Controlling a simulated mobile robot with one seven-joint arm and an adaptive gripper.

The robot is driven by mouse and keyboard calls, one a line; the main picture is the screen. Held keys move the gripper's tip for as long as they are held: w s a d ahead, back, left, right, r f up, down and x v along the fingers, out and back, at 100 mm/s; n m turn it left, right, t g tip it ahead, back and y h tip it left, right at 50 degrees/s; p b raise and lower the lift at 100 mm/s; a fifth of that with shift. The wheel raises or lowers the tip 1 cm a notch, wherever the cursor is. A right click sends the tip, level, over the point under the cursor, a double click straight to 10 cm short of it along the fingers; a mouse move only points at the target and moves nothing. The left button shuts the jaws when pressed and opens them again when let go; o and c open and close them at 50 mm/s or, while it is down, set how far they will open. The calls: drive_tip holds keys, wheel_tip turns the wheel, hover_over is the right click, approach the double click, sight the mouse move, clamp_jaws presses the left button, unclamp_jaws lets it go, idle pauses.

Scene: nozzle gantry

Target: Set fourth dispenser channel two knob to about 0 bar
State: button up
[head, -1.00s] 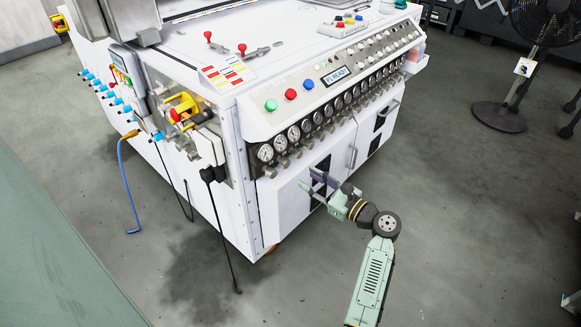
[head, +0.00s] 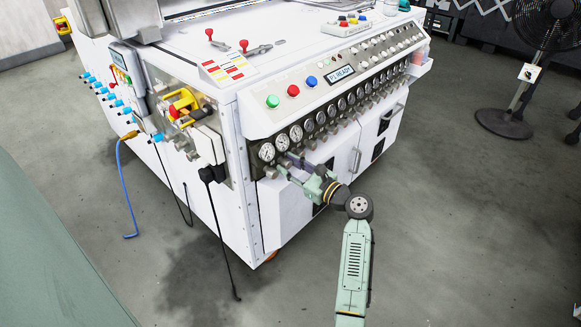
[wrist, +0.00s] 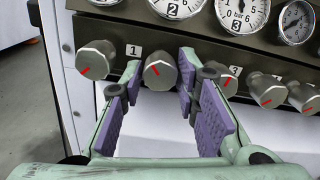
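A row of grey pressure knobs with red pointer marks runs under the gauges on the white machine (head: 285,210). In the wrist view my gripper (wrist: 160,72) is open, its purple-padded fingers on either side of the second visible knob (wrist: 160,70). No contact with it shows. The first knob (wrist: 95,60) is left of the fingers and a third knob (wrist: 220,76) is right of them, partly covered. A white "1" label (wrist: 134,50) sits between the first two knobs. I cannot tell which knob is fourth dispenser channel two.
More knobs (wrist: 268,89) continue closely to the right. Green, red and blue buttons (head: 293,90) and a display (head: 341,75) sit above the gauges. White cabinet doors are below. A fan (head: 505,122) stands on open floor at the right.

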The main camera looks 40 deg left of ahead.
clamp_jaws()
idle(0.3)
drive_tip(key=n+b, duration=0.1)
drive_tip(key=n, duration=0.2)
drive_tip(key=shift+n, duration=0.4)
drive_tip(key=n+b, duration=0.2)
drive_tip(key=n, duration=0.2)
drive_tip(key=shift+w+n+b, duration=0.1)
drive_tip(key=shift+n+b, duration=0.2)
drive_tip(key=n+b, duration=0.3)
drive_tip(key=n, duration=0.2)
drive_tip(key=shift+b, duration=0.4)
drive_tip(key=n+b, duration=0.3)
drive_tip(key=n, duration=0.2)
drive_tip(key=shift+r, duration=0.15)
drive_tip(key=shift+n+b, duration=0.3)
